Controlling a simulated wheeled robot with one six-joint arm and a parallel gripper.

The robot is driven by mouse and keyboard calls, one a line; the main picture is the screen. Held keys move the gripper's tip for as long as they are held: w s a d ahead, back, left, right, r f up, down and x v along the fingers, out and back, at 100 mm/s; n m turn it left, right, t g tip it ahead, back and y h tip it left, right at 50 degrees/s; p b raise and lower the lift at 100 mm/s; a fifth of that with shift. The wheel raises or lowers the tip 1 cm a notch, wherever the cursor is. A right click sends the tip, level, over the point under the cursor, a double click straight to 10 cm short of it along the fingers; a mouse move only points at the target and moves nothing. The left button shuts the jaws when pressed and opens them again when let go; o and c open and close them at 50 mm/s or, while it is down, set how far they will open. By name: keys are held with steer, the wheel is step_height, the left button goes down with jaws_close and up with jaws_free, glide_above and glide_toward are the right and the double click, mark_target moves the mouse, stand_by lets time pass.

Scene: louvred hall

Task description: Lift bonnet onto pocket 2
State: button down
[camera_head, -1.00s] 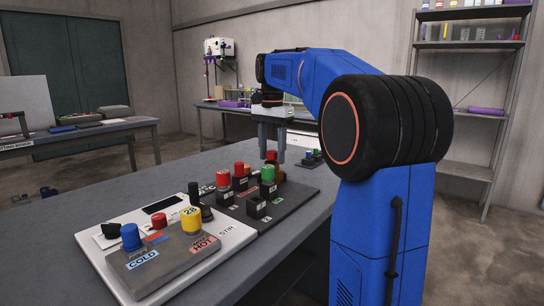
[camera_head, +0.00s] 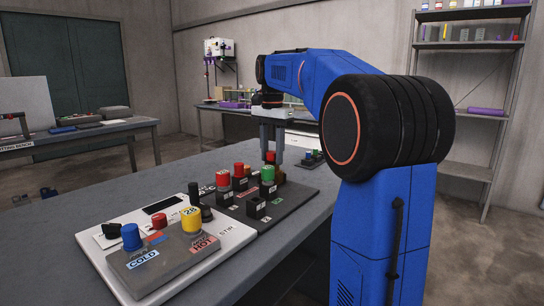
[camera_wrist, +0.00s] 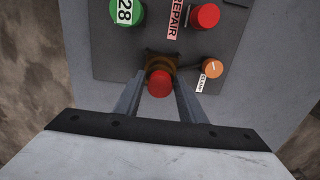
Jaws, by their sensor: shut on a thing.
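My gripper (camera_head: 271,158) points down at the far end of the dark board (camera_head: 300,188). In the wrist view its fingers (camera_wrist: 160,80) are shut on a red cap (camera_wrist: 160,86), which sits over a brownish collar (camera_wrist: 150,58). The red cap also shows between the fingers in the head view (camera_head: 270,156). Black blocks with small white labels stand on the board, one open-topped and empty (camera_head: 257,206); I cannot surely read their numbers. A green cap (camera_head: 267,173) and red caps (camera_head: 222,179) stand on other blocks. No piece is plainly labelled a bonnet.
A white panel (camera_head: 238,236) with a blue knob (camera_head: 130,236), a yellow knob (camera_head: 191,219) and black knobs lies nearer on the table (camera_head: 60,215). An orange knob (camera_wrist: 211,68) is close beside the gripper. The table's left part is clear.

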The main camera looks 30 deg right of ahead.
mark_target(272, 152)
steer(key=shift+w+f, duration=0.1)
steer(key=shift+r, duration=4.75)
steer(key=shift+a, duration=0.1)
